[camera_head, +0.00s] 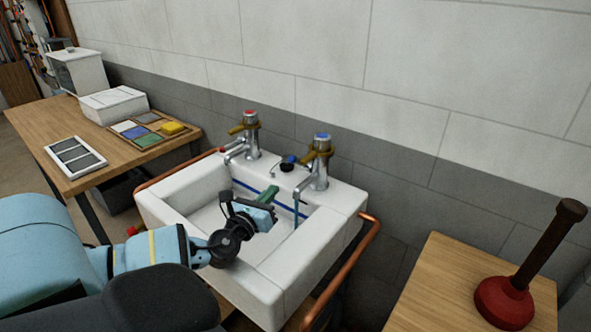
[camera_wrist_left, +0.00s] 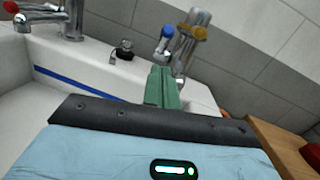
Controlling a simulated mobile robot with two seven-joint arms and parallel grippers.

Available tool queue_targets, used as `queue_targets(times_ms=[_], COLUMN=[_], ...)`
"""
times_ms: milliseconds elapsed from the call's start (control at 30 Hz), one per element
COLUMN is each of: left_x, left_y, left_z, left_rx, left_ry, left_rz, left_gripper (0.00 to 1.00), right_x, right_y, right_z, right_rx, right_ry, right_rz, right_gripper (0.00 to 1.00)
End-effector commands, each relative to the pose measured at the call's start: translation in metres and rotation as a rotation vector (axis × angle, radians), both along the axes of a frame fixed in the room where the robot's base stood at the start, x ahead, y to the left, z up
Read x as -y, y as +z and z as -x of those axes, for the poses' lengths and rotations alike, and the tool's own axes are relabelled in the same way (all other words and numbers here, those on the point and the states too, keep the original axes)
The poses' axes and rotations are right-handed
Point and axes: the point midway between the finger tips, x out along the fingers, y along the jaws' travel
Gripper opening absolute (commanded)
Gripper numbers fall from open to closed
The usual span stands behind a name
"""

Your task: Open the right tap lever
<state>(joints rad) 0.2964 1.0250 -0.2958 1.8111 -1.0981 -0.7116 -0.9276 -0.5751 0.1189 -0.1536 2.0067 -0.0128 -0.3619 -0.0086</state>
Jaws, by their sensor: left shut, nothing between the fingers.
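The right tap (camera_head: 319,170) is chrome with a blue cap and stands at the sink's back right. Its brass-coloured lever (camera_head: 318,151) lies across the tap just below the cap. In the left wrist view the right tap (camera_wrist_left: 184,58) stands just beyond my fingertips, partly hidden by them. My left gripper (camera_head: 270,193) has green fingers, shut and empty; they also show in the left wrist view (camera_wrist_left: 162,87). It is over the basin, left of and lower than the lever, apparently not touching it. My right gripper is out of view.
The white sink (camera_head: 272,282) stands against the wall, with a red-capped left tap (camera_head: 250,135) and copper rails (camera_head: 345,270) at its sides. A plunger (camera_head: 505,300) stands on a wooden table at right. A wooden bench (camera_head: 50,125) at left holds boxes and trays.

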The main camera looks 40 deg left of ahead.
Motion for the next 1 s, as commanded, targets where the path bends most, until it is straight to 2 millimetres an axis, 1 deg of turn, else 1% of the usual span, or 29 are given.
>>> queue_targets(times_ms=[33,133,300,433,567,1000], left_x=[0.005,0.008,0.008,0.006,0.002,-0.012], left_y=[-0.001,-0.003,-0.004,-0.003,-0.001,0.003], left_z=[0.001,0.003,0.002,-0.005,-0.018,-0.072], left_rx=[-0.005,-0.01,-0.01,-0.009,-0.008,-0.009], left_ry=[-0.009,-0.015,-0.014,-0.014,-0.012,-0.012], left_rz=[0.004,0.006,0.008,0.007,0.008,0.007], left_gripper=[0.0,0.0,0.0,0.0,0.0,0.0], right_x=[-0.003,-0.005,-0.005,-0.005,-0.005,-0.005], right_y=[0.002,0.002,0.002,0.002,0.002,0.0], right_z=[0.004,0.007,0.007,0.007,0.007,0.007], right_rx=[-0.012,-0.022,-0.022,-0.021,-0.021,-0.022], right_ry=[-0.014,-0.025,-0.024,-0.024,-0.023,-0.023], right_rz=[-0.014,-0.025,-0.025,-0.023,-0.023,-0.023], right_gripper=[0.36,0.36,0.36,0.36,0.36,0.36])
